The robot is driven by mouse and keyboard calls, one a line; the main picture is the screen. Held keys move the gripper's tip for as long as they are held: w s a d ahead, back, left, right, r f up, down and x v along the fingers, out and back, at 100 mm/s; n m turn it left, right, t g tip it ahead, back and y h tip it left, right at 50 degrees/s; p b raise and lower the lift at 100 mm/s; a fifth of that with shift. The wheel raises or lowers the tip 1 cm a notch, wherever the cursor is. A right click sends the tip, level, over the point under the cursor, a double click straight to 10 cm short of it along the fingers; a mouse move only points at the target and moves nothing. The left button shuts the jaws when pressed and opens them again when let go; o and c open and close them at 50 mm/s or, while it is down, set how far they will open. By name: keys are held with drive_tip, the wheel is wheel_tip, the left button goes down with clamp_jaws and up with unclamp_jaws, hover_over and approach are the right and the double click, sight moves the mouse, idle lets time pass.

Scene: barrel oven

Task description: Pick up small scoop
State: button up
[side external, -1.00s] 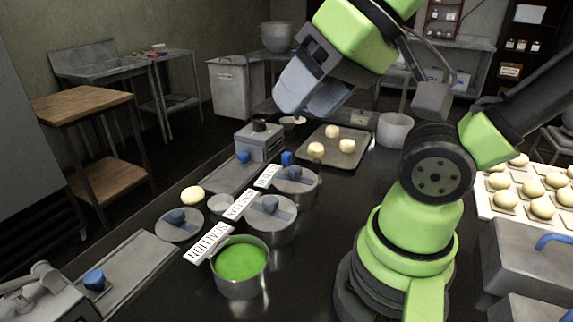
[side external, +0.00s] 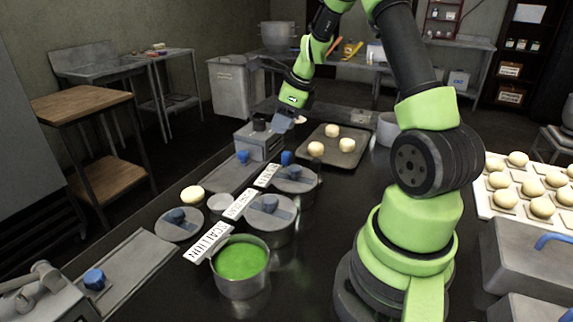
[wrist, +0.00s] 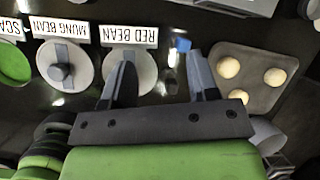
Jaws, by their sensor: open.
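My gripper (side external: 283,121) is open and empty, above the counter near the grey box-shaped device. A small pale dish-like item (side external: 300,120) is beside my gripper, also unclear.
Lidded pots (side external: 296,178) (side external: 270,216) and an open pot of green filling (side external: 241,262) line the counter with label cards. A tray with dough balls (side external: 331,148) stands behind them. A grey device (side external: 254,140) is close to my gripper.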

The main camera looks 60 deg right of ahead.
sight(288, 153)
drive_tip(key=d+f+m, duration=0.1)
drive_tip(key=f, duration=0.2)
drive_tip(key=d+f+m, duration=0.2)
drive_tip(key=f, duration=0.1)
drive_tip(key=d+f+m, duration=0.1)
drive_tip(key=f, duration=0.2)
drive_tip(key=shift+s+d+f+m+g, duration=0.1)
drive_tip(key=shift+s+d+m+g, duration=0.2)
drive_tip(key=shift+d+m, duration=0.1)
drive_tip(key=x, duration=0.6)
drive_tip(key=shift+w+d+f, duration=0.15)
drive_tip(key=shift+w+d, duration=0.05)
drive_tip(key=c, duration=1)
